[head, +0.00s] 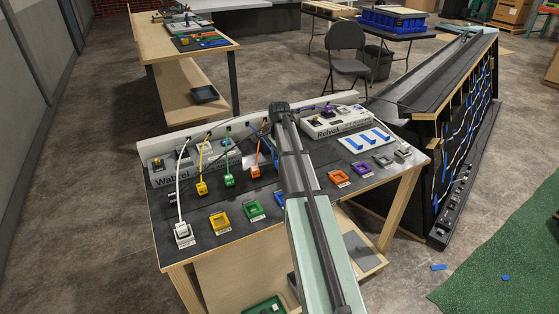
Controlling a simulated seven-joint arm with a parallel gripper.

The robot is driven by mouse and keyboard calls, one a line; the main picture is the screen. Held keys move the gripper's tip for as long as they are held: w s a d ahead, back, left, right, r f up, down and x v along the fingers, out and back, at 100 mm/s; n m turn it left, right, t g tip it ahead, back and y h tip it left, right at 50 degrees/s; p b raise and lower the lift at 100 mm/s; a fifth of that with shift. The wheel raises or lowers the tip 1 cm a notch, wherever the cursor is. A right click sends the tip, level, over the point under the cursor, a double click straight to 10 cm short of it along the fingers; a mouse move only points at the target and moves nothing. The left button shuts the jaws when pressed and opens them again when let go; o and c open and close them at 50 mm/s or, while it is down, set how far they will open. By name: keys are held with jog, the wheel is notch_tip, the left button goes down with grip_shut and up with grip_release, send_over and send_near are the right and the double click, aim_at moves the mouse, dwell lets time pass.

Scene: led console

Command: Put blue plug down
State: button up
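The table (240,239) holds a row of coloured holders, including a blue holder (280,198) just left of my arm. Blue cable or plug parts (268,157) show beside my arm, right of the orange plug (255,171). I cannot make out the body of the blue plug, which my arm seems to cover. My arm reaches up the picture across the table. My gripper is hidden behind it, so I cannot see its fingers or whether it holds anything.
White (183,232), yellow (202,188) and green (229,180) plugs hang on cables at left. Yellow (219,222), green (253,211), orange (338,178) and purple (361,170) holders line the table. A Relvok box (335,122) stands at the back right.

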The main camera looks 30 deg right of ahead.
notch_tip(320, 180, up, 12)
dwell(0.6)
